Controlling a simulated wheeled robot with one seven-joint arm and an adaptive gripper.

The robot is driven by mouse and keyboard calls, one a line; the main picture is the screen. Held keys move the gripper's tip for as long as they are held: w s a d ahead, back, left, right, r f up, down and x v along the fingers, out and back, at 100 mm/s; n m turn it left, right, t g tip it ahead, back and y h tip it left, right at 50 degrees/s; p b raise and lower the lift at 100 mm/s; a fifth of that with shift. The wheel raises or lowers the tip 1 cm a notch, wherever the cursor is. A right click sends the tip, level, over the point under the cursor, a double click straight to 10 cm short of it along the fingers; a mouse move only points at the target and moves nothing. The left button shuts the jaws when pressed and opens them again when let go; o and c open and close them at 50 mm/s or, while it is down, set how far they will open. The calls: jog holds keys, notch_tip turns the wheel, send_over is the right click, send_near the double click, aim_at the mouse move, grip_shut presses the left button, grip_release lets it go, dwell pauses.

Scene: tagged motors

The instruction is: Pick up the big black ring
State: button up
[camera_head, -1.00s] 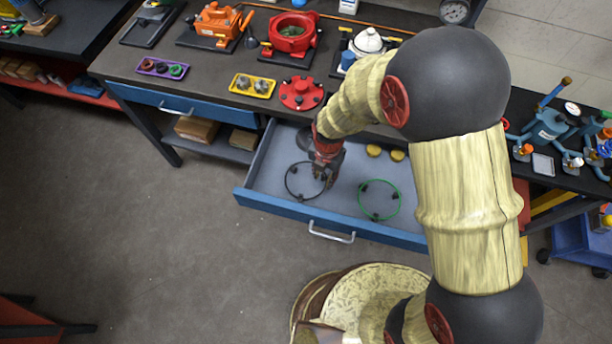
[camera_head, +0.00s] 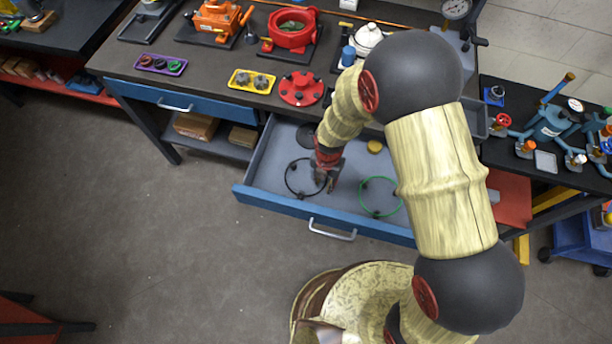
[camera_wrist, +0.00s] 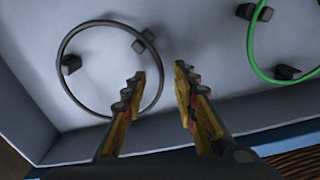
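The big black ring (camera_head: 287,186) lies in the left part of the open blue drawer, with small dark blocks at its edge. In the wrist view the black ring (camera_wrist: 63,84) is at upper left, and its right edge is close to the left fingertip. My gripper (camera_head: 325,185) is over the drawer at the ring's right side. I cannot tell whether the left finger touches the ring.
A green ring (camera_head: 381,215) lies in the drawer to the right, and it also shows in the wrist view (camera_wrist: 252,50). A yellow round piece (camera_head: 375,146) sits at the drawer's back. The drawer (camera_head: 270,203) has raised walls. A red flanged disc (camera_head: 300,89) stands on the bench above.

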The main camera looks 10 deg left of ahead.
jog(key=shift+f, duration=0.25)
dwell(0.3)
jog(key=shift+c, duration=1.3)
jog(key=c, duration=0.4)
grip_shut()
